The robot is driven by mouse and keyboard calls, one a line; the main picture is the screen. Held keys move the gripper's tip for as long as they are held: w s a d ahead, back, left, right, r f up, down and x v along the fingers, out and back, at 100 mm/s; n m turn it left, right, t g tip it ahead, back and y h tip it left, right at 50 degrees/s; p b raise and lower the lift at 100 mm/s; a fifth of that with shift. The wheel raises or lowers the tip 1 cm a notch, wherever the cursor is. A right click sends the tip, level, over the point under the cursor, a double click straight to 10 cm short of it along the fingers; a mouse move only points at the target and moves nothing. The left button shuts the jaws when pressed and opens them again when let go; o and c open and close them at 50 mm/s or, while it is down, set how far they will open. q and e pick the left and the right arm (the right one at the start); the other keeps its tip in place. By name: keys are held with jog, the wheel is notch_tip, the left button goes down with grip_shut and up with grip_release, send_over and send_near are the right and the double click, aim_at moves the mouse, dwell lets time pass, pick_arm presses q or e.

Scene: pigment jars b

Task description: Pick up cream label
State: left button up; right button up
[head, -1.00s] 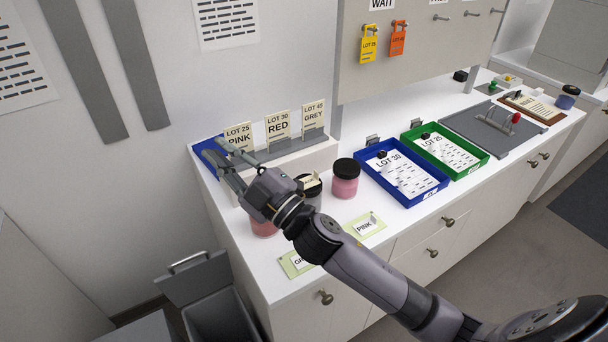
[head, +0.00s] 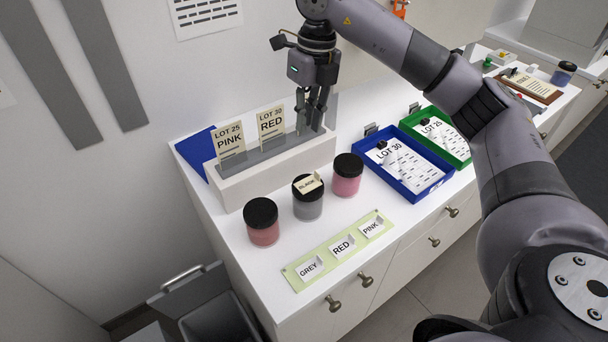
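Two cream labels stand in the grey-white rack (head: 270,160): LOT 25 PINK (head: 230,142) at the left and LOT 30 RED (head: 271,124) beside it. A smaller cream label (head: 308,184) lies on the black lid of the middle jar (head: 308,206). My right gripper (head: 311,122) points down at the rack's right end, right of the RED label. Its fingers cover the place of the LOT 45 GREY label, which I cannot make out. Whether the fingers are apart or closed on it is unclear. My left gripper is out of view.
A red jar (head: 263,229) and a pink jar (head: 346,182) flank the middle jar. A pale green strip (head: 325,259) with GREY, RED and PINK tags lies in front. Blue (head: 412,192) and green (head: 460,157) trays stand to the right. An open bin (head: 222,318) is below the counter's left edge.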

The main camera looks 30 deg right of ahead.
jog(key=d+r+h, duration=0.1)
jog(key=d, duration=0.1)
send_over(318, 173)
jog(key=shift+m, duration=0.3)
notch_tip(318, 173, down, 7)
jog(key=shift+f+b, duration=0.2)
jog(key=shift+b, duration=0.1)
notch_tip(318, 173, down, 4)
jog(key=shift+d+f+p, duration=0.1)
jog(key=shift+p, duration=0.6)
jog(key=shift+f+p, duration=0.5)
jog(key=shift+p, duration=0.05)
notch_tip(318, 173, down, 4)
jog(key=shift+r+p, duration=0.2)
jog(key=shift+p, duration=0.65)
jog(key=shift+w+f, duration=0.1)
jog(key=shift+f, duration=0.25)
jog(key=shift+c, duration=0.3)
